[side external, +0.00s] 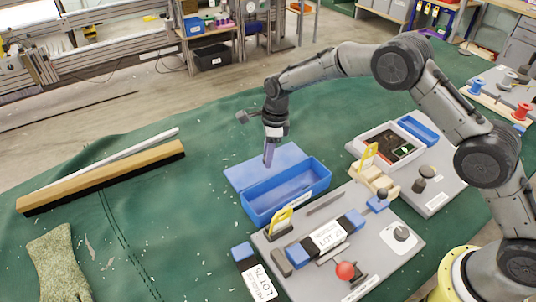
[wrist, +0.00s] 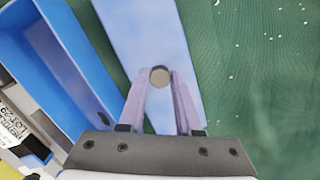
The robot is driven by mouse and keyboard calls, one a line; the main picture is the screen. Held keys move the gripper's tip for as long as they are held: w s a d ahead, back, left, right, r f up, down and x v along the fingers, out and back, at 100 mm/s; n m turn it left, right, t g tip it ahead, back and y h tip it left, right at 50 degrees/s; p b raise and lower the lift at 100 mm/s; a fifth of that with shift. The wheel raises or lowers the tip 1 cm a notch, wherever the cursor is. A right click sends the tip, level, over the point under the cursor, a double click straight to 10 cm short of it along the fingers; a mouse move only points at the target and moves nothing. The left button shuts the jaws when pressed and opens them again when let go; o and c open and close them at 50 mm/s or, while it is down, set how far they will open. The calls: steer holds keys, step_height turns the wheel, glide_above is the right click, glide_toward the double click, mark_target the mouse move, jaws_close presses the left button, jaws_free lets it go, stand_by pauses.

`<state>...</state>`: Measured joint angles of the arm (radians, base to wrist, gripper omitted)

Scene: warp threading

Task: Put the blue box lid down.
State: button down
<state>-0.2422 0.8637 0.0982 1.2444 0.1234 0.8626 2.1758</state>
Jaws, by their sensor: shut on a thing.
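The blue box lid (side external: 287,157) is a flat panel just behind the open blue box (side external: 262,212) in the side view. In the wrist view the lid (wrist: 145,30) is a pale blue strip with a small round knob (wrist: 159,76) between my fingers. My gripper (side external: 268,163) points down over the lid and is shut on it at the knob; it also shows in the wrist view (wrist: 159,80). The lid lies roughly level, at or very near the green cloth; I cannot tell whether it touches. The box (wrist: 72,62) is to the lid's left in the wrist view.
The green cloth (side external: 170,215) is clear left of the lid. A grey board (side external: 318,270) with a labelled block and a red knob is in front of the box. A second board (side external: 437,192) stands at right. A wooden brush (side external: 105,178) lies at far left.

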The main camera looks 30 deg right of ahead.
steer(key=shift+f, duration=0.15)
steer(key=c, duration=0.6)
jaws_free()
